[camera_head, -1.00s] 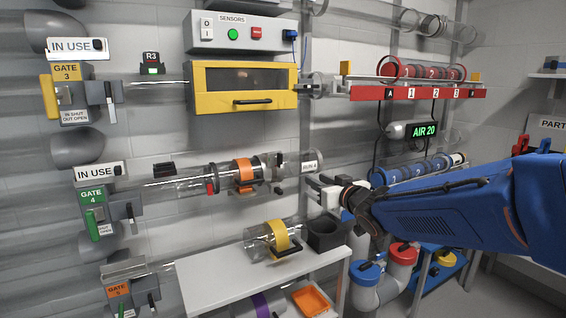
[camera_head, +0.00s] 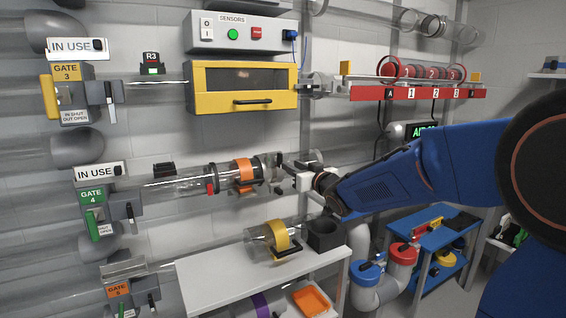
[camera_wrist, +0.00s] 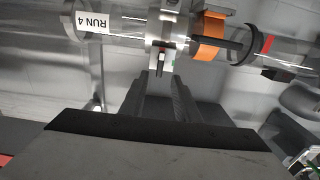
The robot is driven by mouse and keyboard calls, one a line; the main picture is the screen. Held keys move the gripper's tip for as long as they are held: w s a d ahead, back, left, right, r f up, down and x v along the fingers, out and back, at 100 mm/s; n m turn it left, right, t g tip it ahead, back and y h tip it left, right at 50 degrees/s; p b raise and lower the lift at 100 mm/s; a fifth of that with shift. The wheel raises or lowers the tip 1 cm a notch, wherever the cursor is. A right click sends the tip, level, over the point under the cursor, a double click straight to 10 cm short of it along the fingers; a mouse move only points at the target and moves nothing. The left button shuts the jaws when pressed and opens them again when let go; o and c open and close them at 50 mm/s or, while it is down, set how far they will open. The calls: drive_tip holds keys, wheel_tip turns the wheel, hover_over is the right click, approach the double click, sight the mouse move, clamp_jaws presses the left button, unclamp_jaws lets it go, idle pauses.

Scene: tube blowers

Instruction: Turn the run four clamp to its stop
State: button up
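The run four tube (camera_head: 205,181) lies level on the wall beside the green gate 4, with an orange band (camera_head: 243,173) around it. In the wrist view its end carries the RUN 4 label (camera_wrist: 92,22). The clamp (camera_wrist: 167,30) is a pale metal collar between that label and the orange band, with a small dark lever (camera_wrist: 162,62) with red and green marks beside it. It also shows in the head view (camera_head: 270,168). My gripper (camera_head: 287,172) is at the clamp. In the wrist view, its fingers (camera_wrist: 164,82) appear apart, with the lever near their tips; contact is unclear.
The yellow box (camera_head: 243,87) is above. Gate 4 (camera_head: 92,208) is to the left, and a blue cart (camera_head: 425,237) is at the lower right.

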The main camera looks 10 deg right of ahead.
sight(282, 160)
drive_tip(key=x, duration=0.7)
drive_tip(key=shift+w, duration=0.3)
clamp_jaws()
